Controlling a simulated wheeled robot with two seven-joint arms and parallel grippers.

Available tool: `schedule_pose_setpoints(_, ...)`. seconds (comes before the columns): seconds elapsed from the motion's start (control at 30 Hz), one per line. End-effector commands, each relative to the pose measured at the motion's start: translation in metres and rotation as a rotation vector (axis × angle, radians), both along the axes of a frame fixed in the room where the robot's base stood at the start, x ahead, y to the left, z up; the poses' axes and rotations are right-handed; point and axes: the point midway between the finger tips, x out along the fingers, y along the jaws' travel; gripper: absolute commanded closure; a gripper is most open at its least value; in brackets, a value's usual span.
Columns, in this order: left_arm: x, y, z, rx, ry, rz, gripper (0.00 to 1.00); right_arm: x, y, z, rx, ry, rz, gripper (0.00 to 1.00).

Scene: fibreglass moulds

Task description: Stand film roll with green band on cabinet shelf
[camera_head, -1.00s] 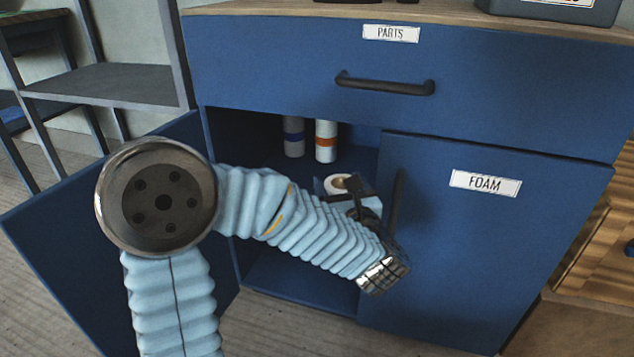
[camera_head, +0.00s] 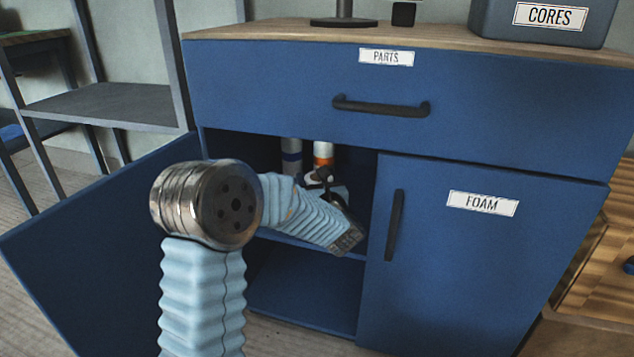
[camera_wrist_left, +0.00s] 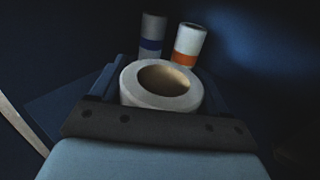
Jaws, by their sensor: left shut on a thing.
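My left gripper (camera_head: 325,180) is inside the open cabinet, above its shelf (camera_head: 290,241), and is largely hidden behind my arm and wrist. It is shut on a white film roll (camera_wrist_left: 128,88), whose open end with a brown core shows in the left wrist view. No green band shows on the visible part of this roll. Its lower part is hidden by the gripper, so I cannot tell whether it touches the shelf. My right gripper is not in view.
A roll with a blue band (camera_wrist_left: 151,40) and a roll with an orange band (camera_wrist_left: 188,45) stand farther back in the cabinet. The open door (camera_head: 90,250) is at the left; the closed FOAM door (camera_head: 480,260) is at the right. The lower compartment (camera_head: 300,295) looks empty.

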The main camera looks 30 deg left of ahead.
Motion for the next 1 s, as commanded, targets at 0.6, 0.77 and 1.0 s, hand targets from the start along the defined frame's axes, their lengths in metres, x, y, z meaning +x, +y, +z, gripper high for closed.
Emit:
schedule_pose_setpoints(0.6,0.0,0.0,-0.003,0.001,-0.002,0.0,0.0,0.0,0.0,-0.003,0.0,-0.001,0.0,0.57)
schedule_pose_setpoints(0.77,0.0,0.0,-0.001,0.001,-0.002,0.0,0.0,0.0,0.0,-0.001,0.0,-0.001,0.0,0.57)
schedule_pose_setpoints(1.0,-0.023,-0.023,-0.002,0.0,-0.001,-0.003,0.0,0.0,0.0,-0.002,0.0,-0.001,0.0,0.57)
